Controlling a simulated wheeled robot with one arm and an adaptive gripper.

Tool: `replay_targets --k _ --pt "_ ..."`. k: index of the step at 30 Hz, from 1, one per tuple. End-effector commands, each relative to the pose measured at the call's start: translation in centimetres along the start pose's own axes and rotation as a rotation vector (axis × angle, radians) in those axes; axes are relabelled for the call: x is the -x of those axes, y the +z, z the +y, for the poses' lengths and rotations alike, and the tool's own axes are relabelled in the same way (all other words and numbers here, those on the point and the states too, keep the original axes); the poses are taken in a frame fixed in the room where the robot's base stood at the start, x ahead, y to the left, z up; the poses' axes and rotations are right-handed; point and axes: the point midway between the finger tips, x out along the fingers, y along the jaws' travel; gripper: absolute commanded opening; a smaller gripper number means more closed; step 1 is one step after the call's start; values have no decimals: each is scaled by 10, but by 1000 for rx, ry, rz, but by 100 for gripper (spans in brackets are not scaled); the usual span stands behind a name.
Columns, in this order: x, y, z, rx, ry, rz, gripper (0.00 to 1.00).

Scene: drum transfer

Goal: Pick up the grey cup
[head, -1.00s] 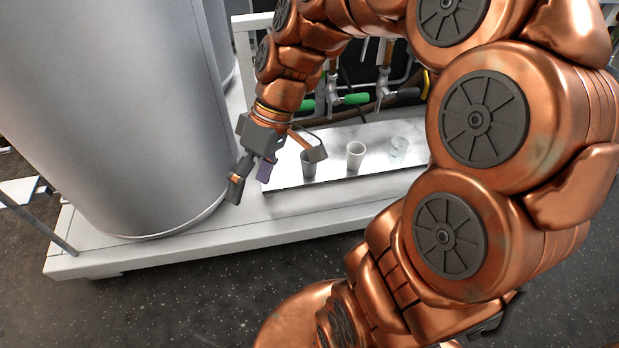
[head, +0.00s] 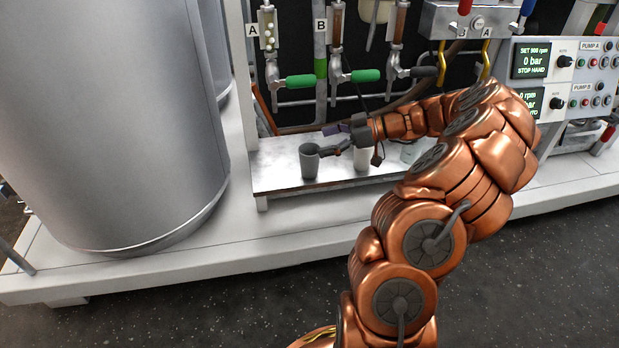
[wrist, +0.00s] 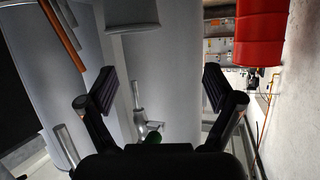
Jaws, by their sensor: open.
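The grey cup (head: 309,164) stands upright at the left end of the metal shelf (head: 277,178) in the head view. My gripper (head: 328,140) is open, just right of the cup at about rim height, with its fingers pointing left. One finger appears close to the cup's rim; I cannot tell whether it touches. In the wrist view the fingers (wrist: 160,88) are spread wide with nothing between the tips. A grey rounded shape, seemingly the cup (wrist: 132,16), shows at the top edge there, beyond the fingers and cut off.
Taps with green handles (head: 365,76) hang above the shelf. A large grey tank (head: 110,120) stands at left.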

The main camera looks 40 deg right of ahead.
Motion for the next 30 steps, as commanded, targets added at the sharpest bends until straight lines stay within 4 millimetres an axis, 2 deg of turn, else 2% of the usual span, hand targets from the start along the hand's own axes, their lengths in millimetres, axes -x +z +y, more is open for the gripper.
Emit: replay_targets --k 1,4,7,17,25,30 --pt "4 17 9 9 25 10 91" --pt "12 28 18 29 52 23 91" --pt "11 32 21 38 62 26 91" --pt "-18 32 22 38 58 26 91" --pt "-52 33 29 39 60 24 91" --pt "-62 32 30 38 63 26 91"
